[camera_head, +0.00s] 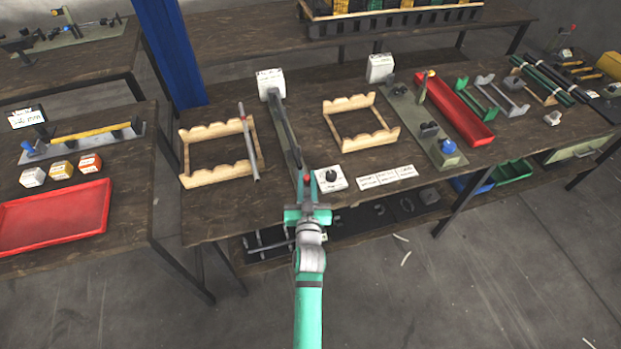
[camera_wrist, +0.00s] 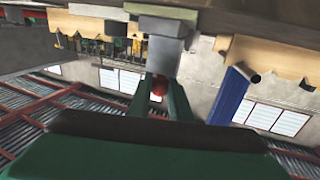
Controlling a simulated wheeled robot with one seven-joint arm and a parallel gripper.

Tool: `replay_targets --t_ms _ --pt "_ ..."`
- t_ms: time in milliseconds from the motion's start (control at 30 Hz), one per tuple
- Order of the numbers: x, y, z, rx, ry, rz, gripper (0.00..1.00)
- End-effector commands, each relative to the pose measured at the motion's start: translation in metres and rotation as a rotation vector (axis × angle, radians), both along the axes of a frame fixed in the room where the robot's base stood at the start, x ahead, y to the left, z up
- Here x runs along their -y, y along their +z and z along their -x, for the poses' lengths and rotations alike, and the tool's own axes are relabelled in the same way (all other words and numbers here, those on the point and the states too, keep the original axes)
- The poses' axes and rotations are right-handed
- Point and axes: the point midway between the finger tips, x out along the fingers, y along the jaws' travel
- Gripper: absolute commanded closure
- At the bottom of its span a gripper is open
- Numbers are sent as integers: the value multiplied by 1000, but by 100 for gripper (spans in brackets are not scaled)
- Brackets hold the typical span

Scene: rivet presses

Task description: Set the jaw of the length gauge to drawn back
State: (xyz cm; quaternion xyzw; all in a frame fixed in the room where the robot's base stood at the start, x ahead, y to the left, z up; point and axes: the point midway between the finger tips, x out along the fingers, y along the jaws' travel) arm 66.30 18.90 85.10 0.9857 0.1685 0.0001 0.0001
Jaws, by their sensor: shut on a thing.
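The length gauge appears to be the long narrow grey rail (camera_head: 283,125) running from a white labelled block (camera_head: 270,84) at the back of the middle table to its front edge. My gripper (camera_head: 307,190) is at the rail's near end. In the wrist view my gripper's fingers (camera_wrist: 159,95) are closed around a red knob (camera_wrist: 159,87), just below a grey block (camera_wrist: 165,52). The jaw's position along the rail is hard to make out, as my gripper covers the near end.
A small white box with a black knob (camera_head: 331,178) stands close right of my gripper, with white label cards (camera_head: 386,177) beyond. Wooden racks flank the rail: one on the left (camera_head: 214,177) holding a grey rod (camera_head: 248,145), one on the right (camera_head: 363,141).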

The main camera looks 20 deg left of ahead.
Motion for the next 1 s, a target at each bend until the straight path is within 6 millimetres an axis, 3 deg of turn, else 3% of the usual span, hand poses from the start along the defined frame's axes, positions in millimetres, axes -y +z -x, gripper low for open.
replay_targets --t_ms 67,100,167,200,567,767,1000 --pt "3 -2 1 -2 -3 1 100" --pt "3 -2 1 -2 -4 1 80" --pt "2 -2 1 -3 -3 1 65" --pt "2 -2 1 -2 -2 1 63" --pt "3 -2 4 -2 -3 1 63" --pt "11 -2 27 -3 -3 1 63" --pt "25 -3 68 -4 -2 1 63"
